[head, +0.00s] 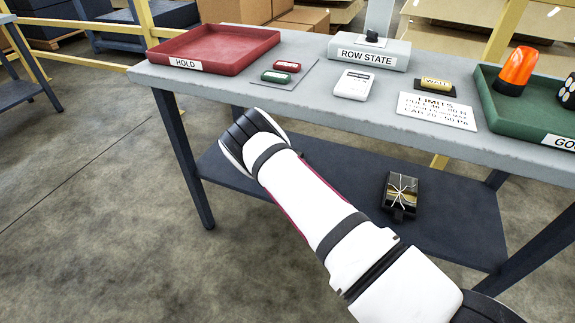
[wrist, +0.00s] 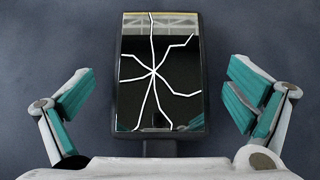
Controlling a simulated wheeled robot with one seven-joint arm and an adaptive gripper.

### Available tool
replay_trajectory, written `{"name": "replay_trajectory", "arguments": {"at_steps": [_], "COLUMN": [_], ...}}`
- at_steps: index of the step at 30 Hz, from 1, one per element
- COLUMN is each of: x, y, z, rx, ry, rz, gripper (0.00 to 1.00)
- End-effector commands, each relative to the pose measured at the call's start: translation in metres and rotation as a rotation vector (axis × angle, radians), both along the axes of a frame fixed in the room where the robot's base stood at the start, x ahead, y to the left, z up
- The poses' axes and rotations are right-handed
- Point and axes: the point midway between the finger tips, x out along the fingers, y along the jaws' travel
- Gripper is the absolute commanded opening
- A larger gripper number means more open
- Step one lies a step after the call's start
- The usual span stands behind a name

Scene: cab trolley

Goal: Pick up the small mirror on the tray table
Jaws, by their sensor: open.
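The small mirror (head: 402,191) lies on the dark lower shelf (head: 330,190) of the grey table, not on its top. It has a black frame, a short handle toward me, and white crack lines branching across its glass. In the wrist view, the mirror (wrist: 157,75) is upright in the picture, its handle at the bottom. My gripper (wrist: 160,95) is open, with one teal-padded finger on each side of the mirror and a gap on both sides. I cannot make out the fingers in the head view; only my white arm shows.
The table top overhangs the shelf. Shelf around the mirror is clear.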

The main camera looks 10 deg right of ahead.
Motion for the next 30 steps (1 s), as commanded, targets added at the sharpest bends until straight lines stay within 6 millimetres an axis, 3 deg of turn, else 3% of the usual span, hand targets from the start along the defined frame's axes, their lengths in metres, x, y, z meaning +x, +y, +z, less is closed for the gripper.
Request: {"name": "replay_trajectory", "arguments": {"at_steps": [4,12,13,23,30], "x": [0.000,0.000,0.000,0.000,0.001], "y": [0.000,0.000,0.000,0.000,0.000], "z": [0.001,0.001,0.000,0.004,0.028], "rx": [0.000,0.000,0.000,0.000,0.001], "ry": [0.000,0.000,0.000,-0.001,-0.003], "rz": [0.000,0.000,0.000,-0.001,-0.001], "gripper": [0.96,0.35,0.32,0.32,0.32]}}
